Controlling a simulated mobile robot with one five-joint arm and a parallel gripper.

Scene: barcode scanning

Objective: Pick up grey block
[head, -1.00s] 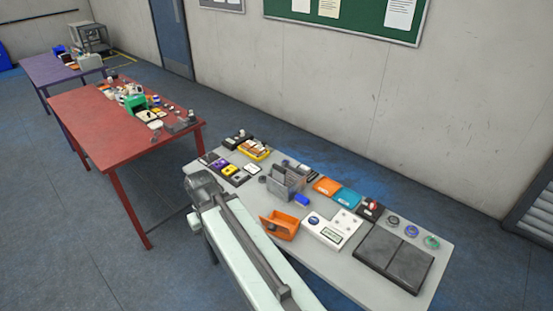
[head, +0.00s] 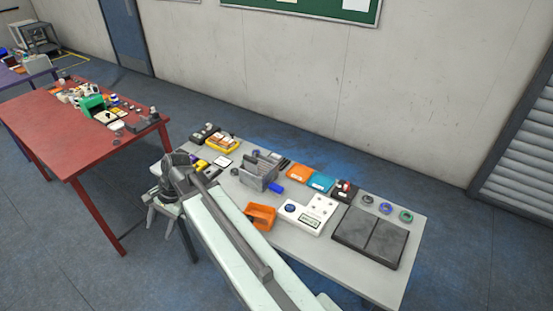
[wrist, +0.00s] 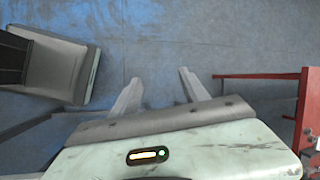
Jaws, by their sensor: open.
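I cannot tell for certain which item is the grey block. A grey slotted holder (head: 259,171) stands on the grey table (head: 290,248). A dark grey box-like item (head: 151,121) sits at the right end of the red table. My gripper (head: 163,222) hangs off the left end of the grey table, fingers pointing down, apart from any item. In the wrist view my gripper (wrist: 160,78) is open and empty above the blue floor. No grey block shows between its fingers.
An orange bin (head: 261,216), a white device (head: 305,215), a blue item (head: 277,188) and a dark double pad (head: 368,237) crowd the grey table. The red table (head: 62,137) stands to the left, with floor between the tables. A wall runs behind.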

